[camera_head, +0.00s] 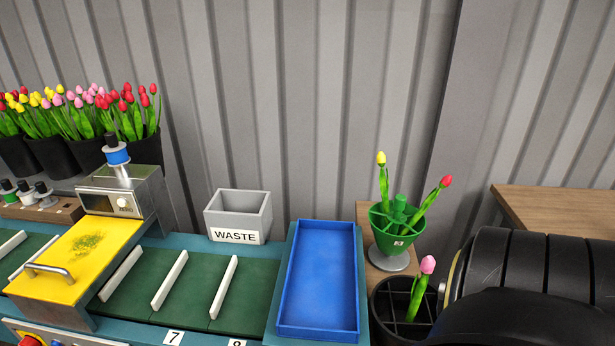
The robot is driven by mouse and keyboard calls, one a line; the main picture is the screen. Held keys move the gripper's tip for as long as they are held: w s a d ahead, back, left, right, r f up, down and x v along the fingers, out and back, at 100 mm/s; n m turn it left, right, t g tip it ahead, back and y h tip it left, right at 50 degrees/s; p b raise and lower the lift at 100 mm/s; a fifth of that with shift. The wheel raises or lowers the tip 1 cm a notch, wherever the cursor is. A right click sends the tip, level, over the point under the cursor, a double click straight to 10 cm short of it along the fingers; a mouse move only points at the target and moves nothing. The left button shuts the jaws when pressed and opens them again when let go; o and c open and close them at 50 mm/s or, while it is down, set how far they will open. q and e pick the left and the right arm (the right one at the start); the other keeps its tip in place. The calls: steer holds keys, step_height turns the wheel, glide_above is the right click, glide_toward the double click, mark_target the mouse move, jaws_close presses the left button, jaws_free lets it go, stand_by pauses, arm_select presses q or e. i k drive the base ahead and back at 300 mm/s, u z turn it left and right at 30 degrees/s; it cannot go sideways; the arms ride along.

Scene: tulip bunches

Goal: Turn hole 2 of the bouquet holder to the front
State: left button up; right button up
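The bouquet holder (390,232) is a green cone-shaped cup with a knobbed centre post on a round grey foot. It stands upright right of the blue tray. A yellow tulip (381,158) and a red tulip (446,181) stand in it, the yellow one nearly upright and the red one leaning right. A small pale label is on its front side, too small to read surely. The holder's far side is hidden. Neither of my grippers shows. A large dark segmented shape fills the lower right, probably part of my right arm.
A black divided bucket (385,327) with a pink tulip (428,265) stands just in front of the holder. An empty blue tray (354,290) lies left of it. A grey WASTE bin (237,237), green conveyor (190,275) and yellow-covered machine (65,255) are further left. A wooden table (560,208) is right.

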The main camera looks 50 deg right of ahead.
mark_target(396, 222)
steer(key=u, duration=0.5)
steer(key=k, duration=1.15)
steer(key=z, duration=0.75)
